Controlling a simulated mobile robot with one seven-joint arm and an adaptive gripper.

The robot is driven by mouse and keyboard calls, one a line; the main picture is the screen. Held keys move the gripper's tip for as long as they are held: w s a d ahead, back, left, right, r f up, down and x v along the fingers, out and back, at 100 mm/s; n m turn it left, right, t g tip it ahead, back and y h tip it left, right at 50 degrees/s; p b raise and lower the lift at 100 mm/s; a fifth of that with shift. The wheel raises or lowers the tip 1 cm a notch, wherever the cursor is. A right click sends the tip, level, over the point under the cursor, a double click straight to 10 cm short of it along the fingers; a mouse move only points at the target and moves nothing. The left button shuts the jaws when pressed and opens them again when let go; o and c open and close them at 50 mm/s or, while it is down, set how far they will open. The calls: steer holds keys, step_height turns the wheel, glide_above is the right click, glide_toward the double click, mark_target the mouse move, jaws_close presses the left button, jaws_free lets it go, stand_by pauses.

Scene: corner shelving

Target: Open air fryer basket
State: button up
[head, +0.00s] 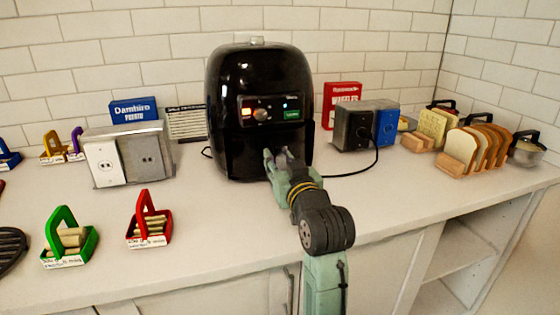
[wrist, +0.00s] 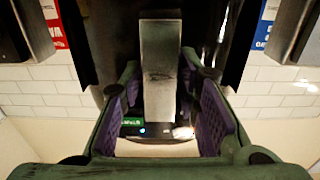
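The black air fryer (head: 258,75) stands upright on the counter against the tiled wall, with a lit control panel on its front. Its basket front (head: 244,150) sits in the lower half and looks closed, partly hidden by my gripper. My gripper (head: 277,158) is at the lower front of the fryer. In the wrist view, a grey bar-shaped handle (wrist: 161,65) lies between the two fingers of my gripper (wrist: 160,85). The fingers are apart, one on each side of the handle, with narrow gaps showing beside it.
A grey outlet box (head: 128,155) stands left of the fryer, and a black-and-blue box (head: 365,127) with a cord stands to its right. A red basket (head: 150,222) and a green basket (head: 70,240) sit toward the front left. Counter directly before the fryer is clear apart from my arm.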

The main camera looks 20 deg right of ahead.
jaws_close()
